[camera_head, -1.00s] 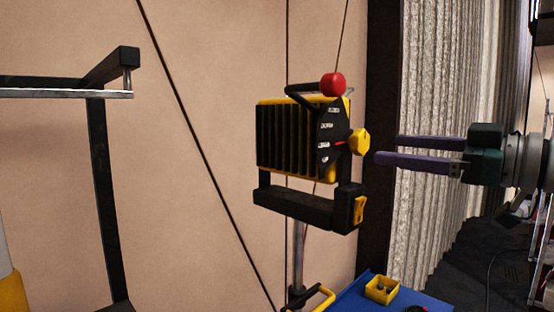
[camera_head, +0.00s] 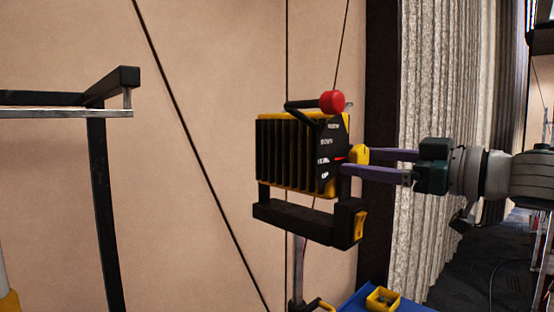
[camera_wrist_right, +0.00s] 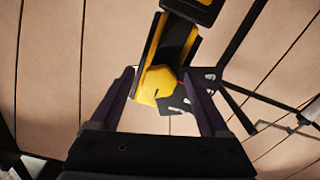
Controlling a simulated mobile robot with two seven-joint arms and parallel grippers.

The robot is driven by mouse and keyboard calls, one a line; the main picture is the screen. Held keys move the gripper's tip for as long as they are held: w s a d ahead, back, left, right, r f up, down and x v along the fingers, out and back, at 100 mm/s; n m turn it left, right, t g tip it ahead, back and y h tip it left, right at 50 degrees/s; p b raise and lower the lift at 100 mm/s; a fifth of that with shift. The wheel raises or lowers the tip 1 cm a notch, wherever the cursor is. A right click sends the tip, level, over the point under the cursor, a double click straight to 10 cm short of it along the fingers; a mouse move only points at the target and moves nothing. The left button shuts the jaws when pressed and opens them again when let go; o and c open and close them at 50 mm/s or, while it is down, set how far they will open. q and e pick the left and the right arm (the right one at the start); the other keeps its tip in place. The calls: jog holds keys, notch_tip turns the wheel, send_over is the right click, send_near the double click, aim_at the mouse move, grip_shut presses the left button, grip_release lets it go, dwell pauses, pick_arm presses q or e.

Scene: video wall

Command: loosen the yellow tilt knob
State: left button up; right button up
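The yellow tilt knob (camera_head: 360,153) is on the right side of a black and yellow lamp head (camera_head: 290,155), at a black dial plate with white lettering and a red mark. My right gripper (camera_head: 359,162) comes in from the right with its two purple fingers reaching the knob. In the right wrist view the knob (camera_wrist_right: 158,86) lies between the fingertips of the open right gripper (camera_wrist_right: 158,78), with a gap visible on both sides. The near finger hides part of the knob and dial in the head view. My left gripper is not in view.
A red ball (camera_head: 332,101) on a black lever sits atop the lamp head. A black yoke (camera_head: 300,222) on a pole carries the head. A yellow box (camera_head: 383,299) stands on a blue surface below. A black frame (camera_head: 105,190) stands at left; thin cables run behind.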

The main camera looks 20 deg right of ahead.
grip_shut()
dwell(0.4)
jog(key=shift+n, duration=0.4)
jog(key=n+b, duration=0.2)
jog(key=n, duration=0.2)
jog(key=shift+d+n, duration=0.1)
jog(key=shift+n, duration=0.2)
jog(key=n+b, duration=0.2)
jog(key=n, duration=0.4)
jog(key=shift+r, duration=0.1)
jog(key=n+b, duration=0.2)
jog(key=n, duration=0.4)
jog(key=shift+r+n, duration=0.15)
jog(key=shift+n, duration=0.25)
jog(key=n+b, duration=0.2)
jog(key=n, duration=0.3)
jog(key=shift+r+n, duration=0.15)
jog(key=shift+n, duration=0.25)
